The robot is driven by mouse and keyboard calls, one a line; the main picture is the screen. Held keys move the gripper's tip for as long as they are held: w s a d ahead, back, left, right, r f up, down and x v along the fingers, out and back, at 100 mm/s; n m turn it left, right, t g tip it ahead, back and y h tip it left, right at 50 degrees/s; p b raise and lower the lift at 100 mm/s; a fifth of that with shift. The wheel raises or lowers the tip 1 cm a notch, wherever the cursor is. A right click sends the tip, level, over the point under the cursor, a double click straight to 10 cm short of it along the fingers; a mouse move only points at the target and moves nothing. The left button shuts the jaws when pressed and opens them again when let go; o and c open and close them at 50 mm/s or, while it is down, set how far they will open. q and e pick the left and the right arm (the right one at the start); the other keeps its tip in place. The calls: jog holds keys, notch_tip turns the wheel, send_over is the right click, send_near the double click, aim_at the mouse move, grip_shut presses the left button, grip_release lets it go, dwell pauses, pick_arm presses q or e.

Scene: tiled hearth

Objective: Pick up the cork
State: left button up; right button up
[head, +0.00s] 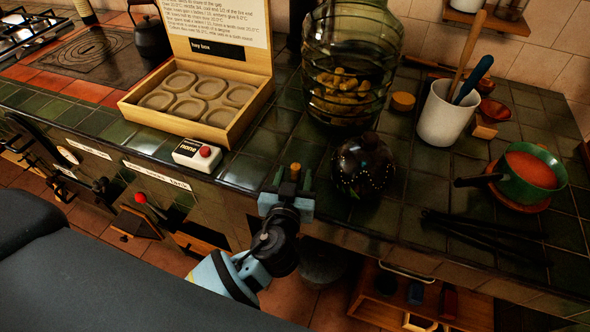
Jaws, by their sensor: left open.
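My left gripper (289,190) is at the front edge of the counter, with its jaws open. A small brown, cork-like piece (295,170) shows upright between its fingertips. I cannot tell whether the fingers touch it, and its lower part is hidden by the gripper. A squat, round, tan piece that also looks like cork (403,101) lies farther back on the tiles, right of the big glass jar (345,45). My right gripper is not in view.
A dark speckled round pot (363,165) stands close to the right of the gripper. A white crock (446,115) and green pan (530,180) stand right. An open drawer (455,318) juts out below.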

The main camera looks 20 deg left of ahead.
pick_arm(q)
jog(key=shift+x, duration=1.15)
jog(key=shift+c, duration=0.5)
grip_shut()
